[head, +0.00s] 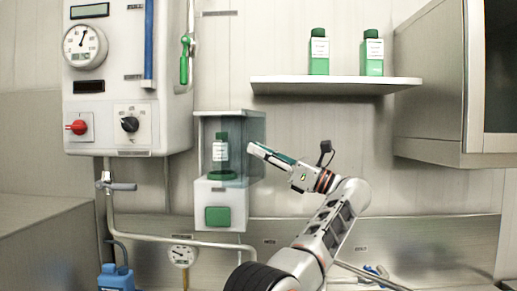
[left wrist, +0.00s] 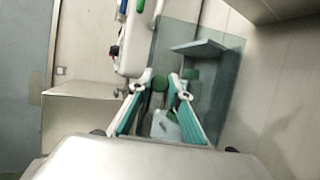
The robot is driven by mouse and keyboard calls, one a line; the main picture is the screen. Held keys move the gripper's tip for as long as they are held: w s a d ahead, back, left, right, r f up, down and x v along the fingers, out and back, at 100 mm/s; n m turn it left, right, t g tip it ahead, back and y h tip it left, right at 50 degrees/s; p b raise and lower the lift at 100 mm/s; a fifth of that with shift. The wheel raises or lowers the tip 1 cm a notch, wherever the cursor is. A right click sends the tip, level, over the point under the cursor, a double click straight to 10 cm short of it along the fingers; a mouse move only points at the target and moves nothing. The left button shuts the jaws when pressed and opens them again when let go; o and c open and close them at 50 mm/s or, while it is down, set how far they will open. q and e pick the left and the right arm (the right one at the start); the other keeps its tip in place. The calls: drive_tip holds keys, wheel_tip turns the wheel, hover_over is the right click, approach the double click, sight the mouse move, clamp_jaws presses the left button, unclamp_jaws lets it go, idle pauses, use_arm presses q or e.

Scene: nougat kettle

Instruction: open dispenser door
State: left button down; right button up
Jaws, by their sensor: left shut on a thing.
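The dispenser (head: 222,200) is a white wall unit with a clear upper chamber and a green block on its lower front. A bottle (head: 220,150) with a green cap and white label stands inside the chamber. The clear, teal-tinted dispenser door (head: 252,128) is at the chamber's right side; its exact angle is hard to tell. It also shows in the left wrist view as a glassy panel (left wrist: 222,75). My left gripper (head: 254,149) is at this panel, shut on the door; the fingertips (left wrist: 162,84) stand slightly apart. The exact grip point is hidden. My right gripper is not in view.
A shelf (head: 335,85) with two green bottles (head: 319,52) is above right. A wall cabinet (head: 430,90) is at the far right. A control box (head: 128,75) with gauge and knobs hangs left. Pipes (head: 150,233) run below the dispenser, near a blue bottle (head: 116,277).

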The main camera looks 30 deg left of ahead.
use_arm(q)
drive_tip(key=shift+w+f, duration=0.1)
idle(0.5)
drive_tip(key=c, duration=1.9)
unclamp_jaws()
